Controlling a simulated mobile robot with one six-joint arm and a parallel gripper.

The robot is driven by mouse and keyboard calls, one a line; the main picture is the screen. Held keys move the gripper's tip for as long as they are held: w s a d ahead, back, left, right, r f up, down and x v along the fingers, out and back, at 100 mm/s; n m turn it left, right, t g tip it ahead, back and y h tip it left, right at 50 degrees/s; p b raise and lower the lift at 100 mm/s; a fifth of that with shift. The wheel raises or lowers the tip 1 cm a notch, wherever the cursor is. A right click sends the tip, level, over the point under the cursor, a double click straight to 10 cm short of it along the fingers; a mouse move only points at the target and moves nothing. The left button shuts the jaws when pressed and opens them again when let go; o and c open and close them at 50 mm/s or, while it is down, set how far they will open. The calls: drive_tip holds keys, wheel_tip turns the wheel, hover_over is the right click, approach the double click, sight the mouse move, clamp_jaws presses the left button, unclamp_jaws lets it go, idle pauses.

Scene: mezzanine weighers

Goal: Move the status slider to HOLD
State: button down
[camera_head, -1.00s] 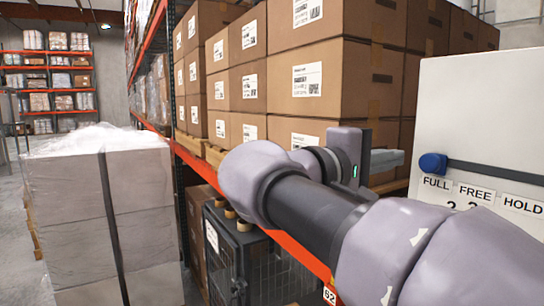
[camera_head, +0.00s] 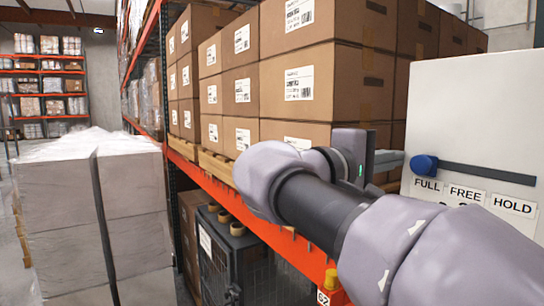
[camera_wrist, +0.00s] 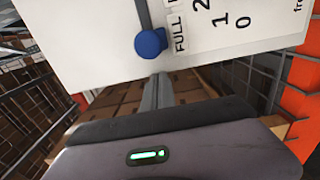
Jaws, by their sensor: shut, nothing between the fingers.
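The status slider is a blue knob (camera_head: 424,165) on a dark slot (camera_head: 490,173) across a white board (camera_head: 475,100). The knob is at the slot's left end, above the FULL label (camera_head: 427,185). The FREE label (camera_head: 467,194) and the HOLD label (camera_head: 513,205) are further right. My gripper (camera_head: 398,159) is shut and empty, just left of the knob in the head view. In the wrist view, the knob (camera_wrist: 150,42) appears just beyond the tips of my gripper (camera_wrist: 159,78); I cannot tell whether they touch.
Stacked brown cartons (camera_head: 300,90) stand on an orange rack beam (camera_head: 215,180) behind my arm. A wrapped pallet load (camera_head: 95,215) stands at the left. A dark wire cage (camera_head: 240,260) is below the beam. A floor aisle lies at far left.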

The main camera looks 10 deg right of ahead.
drive_tip(key=shift+a, duration=0.15)
drive_tip(key=shift+s+a, duration=0.1)
drive_tip(key=shift+a, duration=0.1)
drive_tip(key=shift+s+d, duration=0.1)
drive_tip(key=shift+s, duration=0.05)
